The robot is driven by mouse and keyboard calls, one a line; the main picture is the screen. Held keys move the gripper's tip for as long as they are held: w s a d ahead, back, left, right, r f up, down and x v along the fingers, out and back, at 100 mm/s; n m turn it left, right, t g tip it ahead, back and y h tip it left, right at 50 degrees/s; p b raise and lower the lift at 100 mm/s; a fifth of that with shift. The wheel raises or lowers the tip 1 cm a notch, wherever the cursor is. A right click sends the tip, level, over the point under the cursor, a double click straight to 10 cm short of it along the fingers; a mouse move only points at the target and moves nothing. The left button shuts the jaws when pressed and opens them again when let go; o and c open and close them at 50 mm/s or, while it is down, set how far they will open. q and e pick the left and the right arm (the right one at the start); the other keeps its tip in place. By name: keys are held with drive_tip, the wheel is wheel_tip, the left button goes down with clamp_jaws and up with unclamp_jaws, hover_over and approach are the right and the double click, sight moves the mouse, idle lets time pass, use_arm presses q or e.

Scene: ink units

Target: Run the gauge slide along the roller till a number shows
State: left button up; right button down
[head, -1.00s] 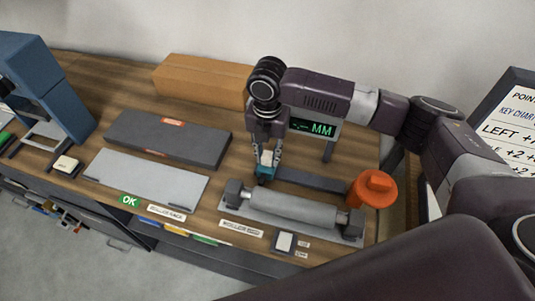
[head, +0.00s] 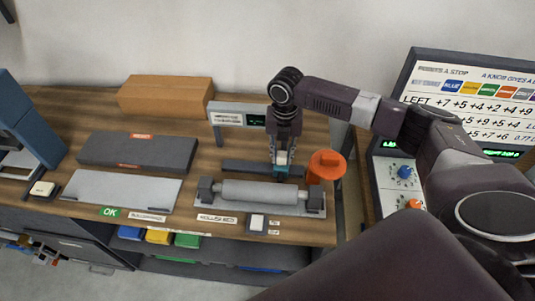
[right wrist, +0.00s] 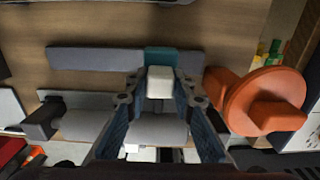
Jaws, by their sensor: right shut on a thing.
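The roller (head: 262,192) is a grey cylinder lying between two dark end blocks on a plate near the table's front edge. Behind it runs a dark rail (head: 236,167). The gauge slide is a teal block (right wrist: 160,56) with a white grip (right wrist: 160,86), at the rail towards its right end. My right gripper (head: 281,160) points down and is shut on the white grip. The gauge display (head: 257,121) stands behind, partly lit green; its reading is too small to tell. My left gripper is out of view.
An orange knobbed object (head: 326,166) stands close to the right of the slide. A dark slab (head: 138,152), a pale plate (head: 122,189) and a cardboard box (head: 165,96) lie to the left. A small pad with a pale button (head: 257,222) sits in front. A chart board (head: 465,100) stands at right.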

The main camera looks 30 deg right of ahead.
drive_tip(key=shift+s+d, duration=0.2)
drive_tip(key=shift+d, duration=0.2)
drive_tip(key=c, duration=1.6)
unclamp_jaws()
drive_tip(key=shift+r, duration=0.1)
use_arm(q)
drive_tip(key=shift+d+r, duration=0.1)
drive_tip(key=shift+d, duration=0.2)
use_arm(e)
wheel_tip(320, 180, up, 12)
drive_tip(key=shift+f, duration=0.1)
drive_tip(key=shift+c, duration=0.4)
